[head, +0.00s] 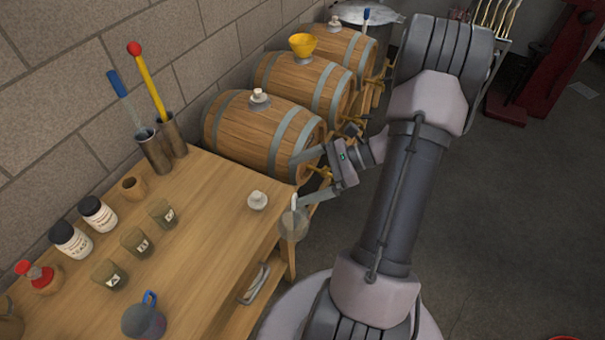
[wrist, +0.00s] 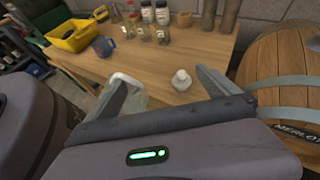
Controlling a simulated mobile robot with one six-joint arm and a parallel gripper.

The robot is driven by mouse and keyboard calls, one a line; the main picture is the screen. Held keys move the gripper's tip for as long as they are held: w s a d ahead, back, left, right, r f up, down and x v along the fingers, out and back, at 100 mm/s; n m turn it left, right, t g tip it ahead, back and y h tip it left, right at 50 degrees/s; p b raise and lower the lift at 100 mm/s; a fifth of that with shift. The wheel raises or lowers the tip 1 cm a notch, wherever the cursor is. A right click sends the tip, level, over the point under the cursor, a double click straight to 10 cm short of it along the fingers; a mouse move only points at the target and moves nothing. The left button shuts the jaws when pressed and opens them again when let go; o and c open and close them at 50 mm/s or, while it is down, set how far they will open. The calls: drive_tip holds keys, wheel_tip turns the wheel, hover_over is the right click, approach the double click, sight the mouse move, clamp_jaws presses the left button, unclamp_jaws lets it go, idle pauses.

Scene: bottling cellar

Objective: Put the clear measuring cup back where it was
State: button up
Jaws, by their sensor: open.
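The clear measuring cup (head: 293,224) is see-through and shows at the right front corner of the wooden table (head: 215,245). In the wrist view the cup (wrist: 136,97) is beside the left finger, which partly covers it. My gripper (head: 298,178) is open, with its fingers pointing left over the table's right edge. I cannot tell whether a finger touches the cup. A white stopper (head: 257,200) stands on the table left of the cup; in the wrist view it (wrist: 181,80) shows between the fingers.
Small glasses (head: 135,242), labelled jars (head: 98,214) and a blue jug (head: 144,318) stand on the table. Holders with tall tools (head: 153,152) are at the back. Barrels (head: 252,130) lie beyond, close to my gripper. The table's middle right is mostly clear.

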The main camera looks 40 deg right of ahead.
clamp_jaws()
idle(0.5)
drive_tip(key=shift+w, duration=0.1)
